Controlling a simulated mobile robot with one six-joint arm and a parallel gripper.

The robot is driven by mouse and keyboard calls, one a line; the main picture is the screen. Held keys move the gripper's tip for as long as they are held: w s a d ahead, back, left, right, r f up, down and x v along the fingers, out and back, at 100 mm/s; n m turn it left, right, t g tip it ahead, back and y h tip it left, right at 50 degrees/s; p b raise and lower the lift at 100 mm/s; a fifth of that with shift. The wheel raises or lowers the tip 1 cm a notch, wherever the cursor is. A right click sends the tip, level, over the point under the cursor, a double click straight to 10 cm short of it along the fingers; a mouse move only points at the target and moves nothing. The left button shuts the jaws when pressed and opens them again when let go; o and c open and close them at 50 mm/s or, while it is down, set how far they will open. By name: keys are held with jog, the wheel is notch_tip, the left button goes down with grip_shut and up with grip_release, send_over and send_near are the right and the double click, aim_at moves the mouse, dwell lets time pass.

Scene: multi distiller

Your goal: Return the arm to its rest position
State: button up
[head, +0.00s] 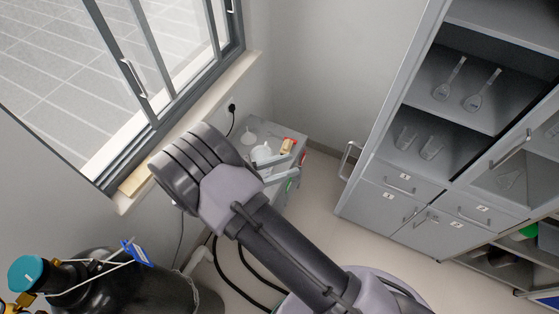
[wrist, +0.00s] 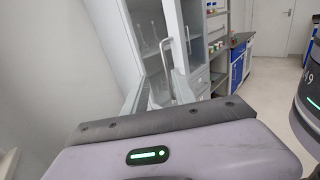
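My arm (head: 285,245) reaches from the lower right of the head view up to the left, and its bent joint is near the window sill. My gripper (head: 298,163) is partly hidden behind that joint. Its grey fingers show beyond the joint, above a small grey cabinet. In the wrist view my gripper (wrist: 168,78) has its two fingers apart with a gap between them. I see nothing held in it. A pale door handle (wrist: 165,52) shows through the gap, in the background.
A window (head: 150,80) with a sill is at the upper left. A dark gas cylinder (head: 95,285) stands at the lower left. A tall grey cabinet (head: 395,205) with glassware is at right. The floor (head: 322,190) between is clear.

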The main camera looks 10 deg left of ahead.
jog(key=shift+d, duration=0.3)
